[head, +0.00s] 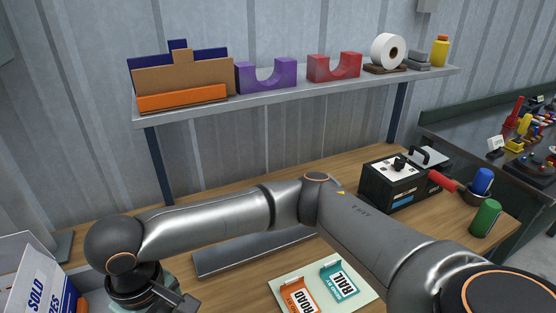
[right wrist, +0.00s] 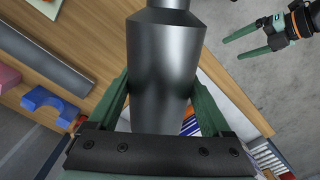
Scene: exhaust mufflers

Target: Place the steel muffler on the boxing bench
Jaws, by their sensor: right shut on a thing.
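The steel muffler (right wrist: 162,65) is a dark grey metal cylinder with a tapered shoulder and narrower neck. It fills the middle of the right wrist view. My right gripper (right wrist: 160,98) is shut on it, with a green finger on each side. In the head view my right arm reaches across to the left, and the muffler cannot be made out there. The wooden bench (head: 350,170) lies beneath that arm. My left gripper (right wrist: 250,38) shows at the upper right of the right wrist view, with its green fingers apart and empty, over grey floor.
A grey metal strip (head: 235,262) and a label mat (head: 322,302) lie on the bench. A black device (head: 393,190) stands at the right, near blue and green cylinders. A printed box (head: 40,280) is at lower left. A shelf (head: 300,97) with cradles runs behind.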

